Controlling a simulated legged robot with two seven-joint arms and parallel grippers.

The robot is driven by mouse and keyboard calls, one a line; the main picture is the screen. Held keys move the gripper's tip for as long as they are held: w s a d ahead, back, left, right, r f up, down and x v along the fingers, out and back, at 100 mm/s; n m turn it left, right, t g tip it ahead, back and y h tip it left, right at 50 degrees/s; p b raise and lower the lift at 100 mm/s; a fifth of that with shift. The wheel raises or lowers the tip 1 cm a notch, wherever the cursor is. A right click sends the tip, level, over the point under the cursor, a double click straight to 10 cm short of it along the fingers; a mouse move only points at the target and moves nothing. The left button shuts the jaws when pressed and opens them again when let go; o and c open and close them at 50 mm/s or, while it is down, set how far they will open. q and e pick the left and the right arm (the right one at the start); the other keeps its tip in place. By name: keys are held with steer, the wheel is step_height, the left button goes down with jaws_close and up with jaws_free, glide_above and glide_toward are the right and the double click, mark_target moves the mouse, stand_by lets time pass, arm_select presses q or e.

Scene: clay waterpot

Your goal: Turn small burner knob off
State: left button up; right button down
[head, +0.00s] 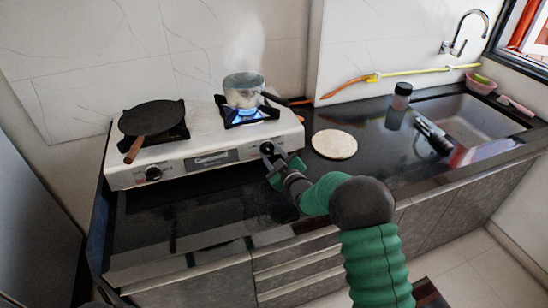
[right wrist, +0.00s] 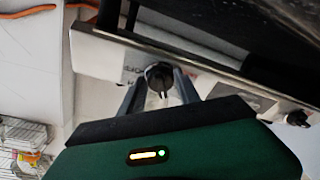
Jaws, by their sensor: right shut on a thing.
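The white two-burner stove (head: 212,130) stands on the black counter against the wall. The right-hand black knob (head: 266,148) is on its front face, below the burner with a blue flame (head: 246,115). A small steaming pot (head: 243,90) sits over that flame. My right gripper (head: 273,160) is at this knob, reaching in from the front right. In the right wrist view, the two fingers are on either side of the knob (right wrist: 158,76), shut on it. The left-hand knob (head: 153,173) is free; it also shows in the right wrist view (right wrist: 297,118). My left gripper is not in view.
A dark flat pan (head: 151,117) with a brown handle sits on the left burner. A round pale disc (head: 334,144) lies right of the stove. A jar (head: 401,96) stands near the sink (head: 475,122). The counter in front of the stove is clear.

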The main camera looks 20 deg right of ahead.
steer(key=m, duration=0.2)
steer(key=m+b, duration=0.1)
steer(key=m, duration=0.1)
steer(key=shift+w+a+r+t, duration=0.1)
steer(key=shift+a+r+t, duration=0.2)
steer(key=shift+a+r, duration=0.1)
steer(key=m+h, duration=0.1)
steer(key=m, duration=0.2)
steer(key=shift+m+b, duration=0.35)
steer(key=shift+m, duration=0.05)
steer(key=shift+d+f, duration=0.15)
steer(key=c, duration=0.9)
jaws_free()
steer(key=shift+o, duration=0.2)
steer(key=shift+f, duration=0.1)
